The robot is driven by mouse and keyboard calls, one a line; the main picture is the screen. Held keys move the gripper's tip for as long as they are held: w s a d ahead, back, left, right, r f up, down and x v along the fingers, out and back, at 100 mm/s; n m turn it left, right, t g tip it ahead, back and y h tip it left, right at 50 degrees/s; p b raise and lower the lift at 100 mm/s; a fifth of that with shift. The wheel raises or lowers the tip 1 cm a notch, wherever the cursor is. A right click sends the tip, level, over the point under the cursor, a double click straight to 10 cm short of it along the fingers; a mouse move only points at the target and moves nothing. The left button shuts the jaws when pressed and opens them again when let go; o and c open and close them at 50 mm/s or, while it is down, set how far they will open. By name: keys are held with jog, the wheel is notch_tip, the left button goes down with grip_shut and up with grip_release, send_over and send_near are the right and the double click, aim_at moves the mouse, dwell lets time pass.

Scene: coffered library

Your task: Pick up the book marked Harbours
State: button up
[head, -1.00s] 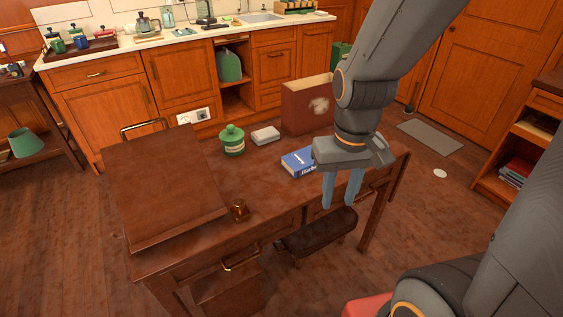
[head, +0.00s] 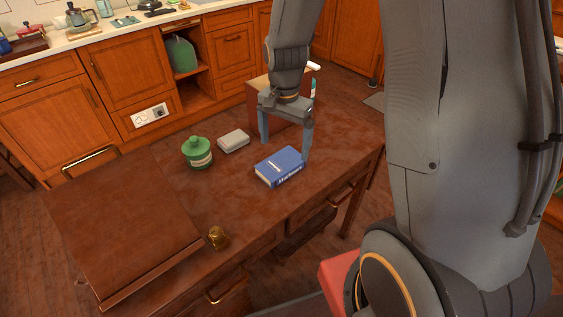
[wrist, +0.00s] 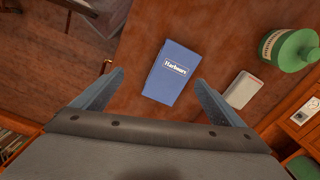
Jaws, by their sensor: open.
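The blue book marked Harbours (head: 280,165) lies flat on the brown wooden desk (head: 235,190), with its titled spine towards the front. In the wrist view the book (wrist: 172,78) shows its cover label, ahead of and between the finger tips. My gripper (head: 285,150) is open and empty, with its fingers pointing down at the far side of the book. In the wrist view the two blue-grey fingers of my gripper (wrist: 158,80) are spread wide. I cannot tell how high the tips are above the desk.
A brown box-like holder (head: 262,95) stands behind my gripper. A sloped wooden stand (head: 120,225) and a small brass object (head: 218,237) are at left. The desk's front middle is clear.

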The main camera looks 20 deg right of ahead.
aim_at(281, 162)
jog(key=w+m, duration=0.1)
jog(key=w+f+m, duration=0.2)
jog(key=shift+w+f+p, duration=0.25)
jog(key=shift+w+p, duration=0.1)
jog(key=shift+w+f, duration=0.15)
jog(key=shift+f, duration=0.05)
jog(key=shift+d+f+p, duration=0.15)
jog(key=shift+f+p, duration=1.05)
jog(key=shift+f, duration=2.65)
jog(key=shift+c, duration=0.2)
jog(key=c, duration=1.3)
jog(key=shift+r, duration=0.15)
